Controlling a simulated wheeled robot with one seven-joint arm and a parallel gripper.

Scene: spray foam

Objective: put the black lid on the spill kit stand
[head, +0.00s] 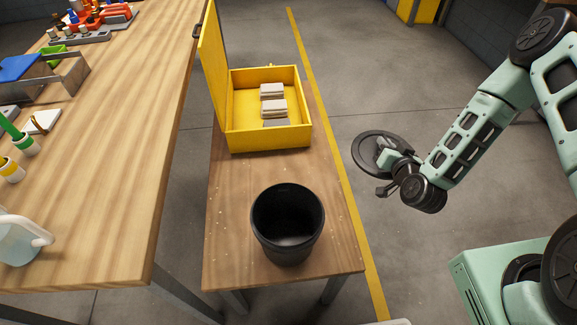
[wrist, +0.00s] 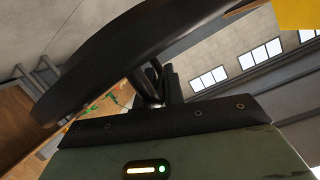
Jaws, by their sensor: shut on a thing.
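The black lid (head: 366,146) is a round dark disc in the air, to the right of the stand and over the floor. My gripper (head: 384,160) is shut on it. In the wrist view the lid (wrist: 130,45) is seen nearly edge-on and tilted, with the dark fingers (wrist: 158,88) at its handle; the exact grip is partly hidden. The spill kit stand (head: 228,222) is a small low wooden table left of my gripper. An open black bucket (head: 288,222) stands upright on its near part.
An open yellow box (head: 268,143) with grey packs (head: 272,107) inside fills the stand's far part, its lid raised on the left. A larger workbench (head: 120,150) with tools and containers lies to the left. Bare wood shows around the bucket.

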